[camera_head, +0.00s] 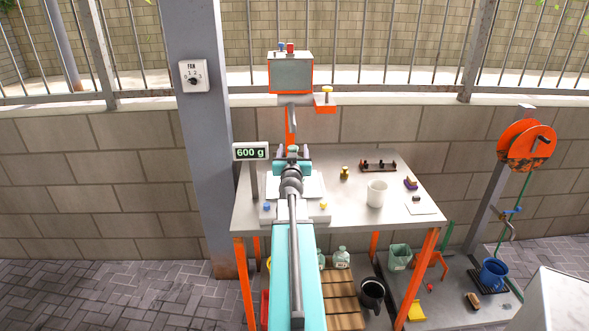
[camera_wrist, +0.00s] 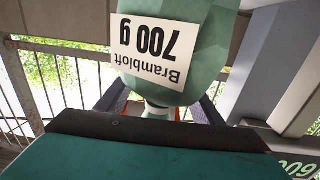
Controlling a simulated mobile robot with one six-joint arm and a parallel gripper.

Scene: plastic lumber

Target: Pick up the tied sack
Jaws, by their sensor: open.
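The tied sack (camera_wrist: 212,48) is pale green and faceted, with a white label reading "Brambloft 700 g". It fills the upper middle of the wrist view, which is upside down. Its narrow whitish neck (camera_wrist: 158,105) shows between the two fingers of my gripper (camera_wrist: 160,107). The fingers stand apart on either side of the neck, with no clear contact visible. In the head view my gripper (camera_head: 292,151) is over the scale on the table. A small green bit shows between its fingers there; my arm hides most of the sack.
The scale's display (camera_head: 251,152) reads 600 g. The metal table (camera_head: 335,213) also holds a white mug (camera_head: 376,194), a small brass weight (camera_head: 344,172) and a weight rack (camera_head: 378,165). A grey post (camera_head: 200,140) stands left; an orange-framed box (camera_head: 290,73) rises behind.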

